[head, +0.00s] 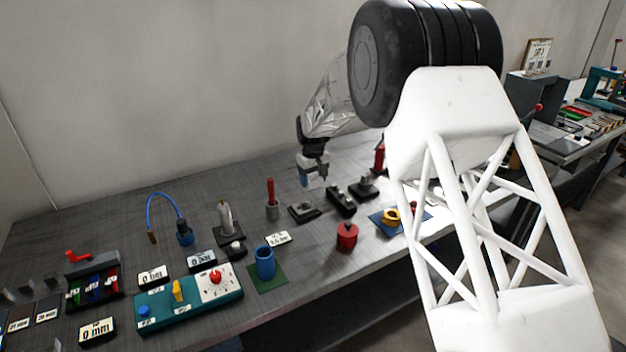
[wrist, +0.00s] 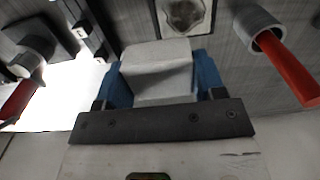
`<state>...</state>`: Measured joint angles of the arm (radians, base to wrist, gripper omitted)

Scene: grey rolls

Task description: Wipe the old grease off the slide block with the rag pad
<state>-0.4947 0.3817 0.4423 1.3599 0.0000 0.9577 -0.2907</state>
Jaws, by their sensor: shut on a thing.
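My gripper (head: 313,176) hangs over the back middle of the bench. In the wrist view its blue fingers are shut on a pale grey block-shaped pad (wrist: 157,68), which looks like the rag pad. A dark square plate with a lighter grey uneven patch (head: 302,211) lies on the bench below and in front of the gripper; it also shows at the top edge of the wrist view (wrist: 185,14), beyond the pad. A dark rail-like block (head: 341,200) lies to its right. I cannot tell for sure which is the slide block. The pad looks clear of both.
A red-handled tool in a grey cup (head: 272,208) stands left of the plate. A dark base with a grey knob (head: 365,187), a red pot (head: 347,236) and a blue cup (head: 264,262) stand nearby. A teal control box (head: 190,298) is at front left.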

